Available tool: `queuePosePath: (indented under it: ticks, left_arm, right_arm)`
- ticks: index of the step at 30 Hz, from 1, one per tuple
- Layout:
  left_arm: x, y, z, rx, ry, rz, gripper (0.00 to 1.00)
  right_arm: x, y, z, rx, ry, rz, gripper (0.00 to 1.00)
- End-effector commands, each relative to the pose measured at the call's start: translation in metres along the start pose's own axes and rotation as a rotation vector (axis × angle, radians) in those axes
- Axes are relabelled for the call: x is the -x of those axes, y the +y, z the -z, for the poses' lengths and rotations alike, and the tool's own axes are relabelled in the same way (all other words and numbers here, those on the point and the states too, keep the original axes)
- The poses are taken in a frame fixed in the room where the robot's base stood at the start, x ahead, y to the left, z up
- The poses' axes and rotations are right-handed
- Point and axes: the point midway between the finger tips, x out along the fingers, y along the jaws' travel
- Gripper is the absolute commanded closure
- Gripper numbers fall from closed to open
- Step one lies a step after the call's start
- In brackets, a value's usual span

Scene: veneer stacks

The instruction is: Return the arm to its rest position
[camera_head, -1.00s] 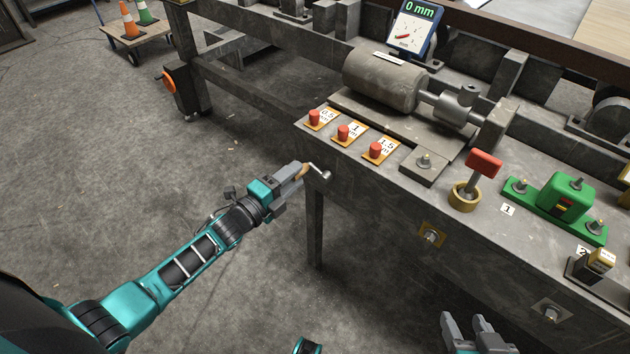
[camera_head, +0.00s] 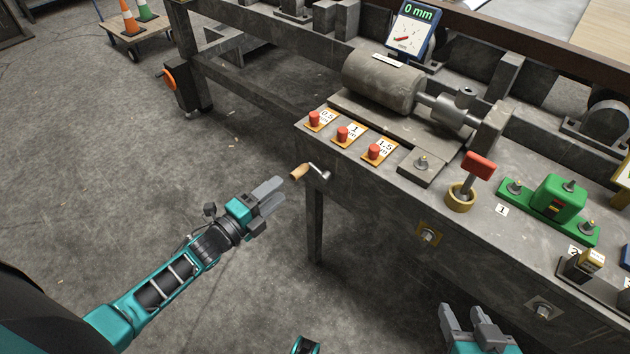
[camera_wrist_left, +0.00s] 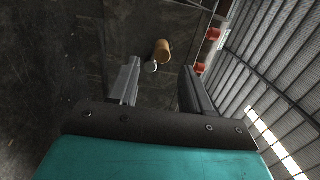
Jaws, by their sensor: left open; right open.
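My left gripper (camera_head: 272,196) is open and empty, in the air to the lower left of the crank's wooden handle (camera_head: 300,171) and apart from it. The crank (camera_head: 320,174) sticks out from the front of the grey workbench (camera_head: 370,208). In the left wrist view the handle (camera_wrist_left: 162,50) shows beyond and between the two open fingers (camera_wrist_left: 157,85). My right gripper (camera_head: 468,318) is open and empty at the bottom of the head view, in front of the bench.
Red buttons on plates marked 0.5, 1 and 1.5 (camera_head: 375,152) line the bench edge. A roller (camera_head: 383,82), a display reading 0 mm (camera_head: 411,27), a red-topped lever (camera_head: 479,165) and a green block (camera_head: 559,199) stand on the bench.

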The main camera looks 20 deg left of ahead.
Motion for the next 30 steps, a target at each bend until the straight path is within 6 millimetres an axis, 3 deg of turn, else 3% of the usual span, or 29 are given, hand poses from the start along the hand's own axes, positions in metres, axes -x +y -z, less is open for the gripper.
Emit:
queuePosePath:
  ticks: [20,25,30]
  left_arm:
    - [0.007,0.000,0.001,0.006,-0.002,-0.001,0.51]
    - [0.013,0.002,0.026,0.251,-0.068,-0.064,0.51]
    - [0.031,0.001,0.073,0.747,-0.216,-0.187,0.51]
  right_arm:
    - [0.001,0.002,0.000,0.008,-0.002,-0.001,0.52]
    - [0.001,0.003,-0.001,0.012,-0.002,-0.001,0.52]
    - [0.001,0.003,-0.001,0.012,-0.002,-0.002,0.52]
